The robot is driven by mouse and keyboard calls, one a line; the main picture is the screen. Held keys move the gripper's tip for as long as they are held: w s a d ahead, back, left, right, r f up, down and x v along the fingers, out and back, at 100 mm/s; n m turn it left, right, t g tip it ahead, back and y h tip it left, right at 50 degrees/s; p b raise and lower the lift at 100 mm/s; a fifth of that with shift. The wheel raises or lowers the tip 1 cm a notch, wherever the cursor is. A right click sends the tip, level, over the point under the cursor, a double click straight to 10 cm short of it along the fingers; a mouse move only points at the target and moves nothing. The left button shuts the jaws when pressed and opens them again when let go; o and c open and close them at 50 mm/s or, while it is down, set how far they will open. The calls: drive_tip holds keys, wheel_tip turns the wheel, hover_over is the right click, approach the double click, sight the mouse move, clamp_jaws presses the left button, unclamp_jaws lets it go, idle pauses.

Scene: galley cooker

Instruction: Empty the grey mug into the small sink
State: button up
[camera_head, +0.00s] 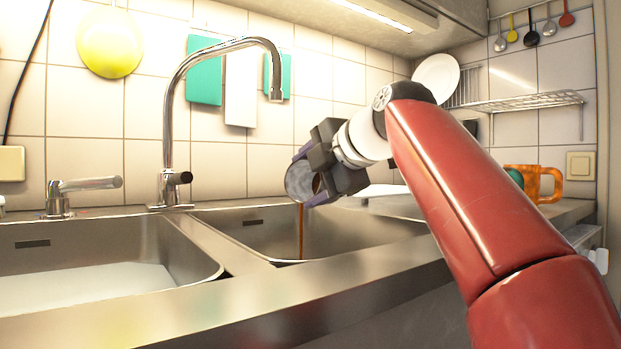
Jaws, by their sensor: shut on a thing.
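My gripper (316,172) is shut on the grey mug (297,183), which is tipped on its side with its mouth facing left and toward the camera. A thin stream of brown liquid (301,230) falls from the mug's rim into the small sink (345,232), the right-hand basin. The mug is above that basin and apart from it. The gripper hides the rear of the mug, and the basin's front edge hides most of its floor.
A larger sink (180,250) with pale content lies to the left. A tall curved tap (168,120) stands behind the basins, its spout left of my gripper. An orange mug (535,182) stands at the right, below a wire shelf (525,101). A steel counter edge runs along the front.

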drive_tip(key=shift+s+a+f+n+t, duration=0.15)
drive_tip(key=shift+s+f+n+t, duration=0.1)
drive_tip(key=shift+f+n+t, duration=0.25)
idle(0.8)
drive_tip(key=shift+r, duration=0.2)
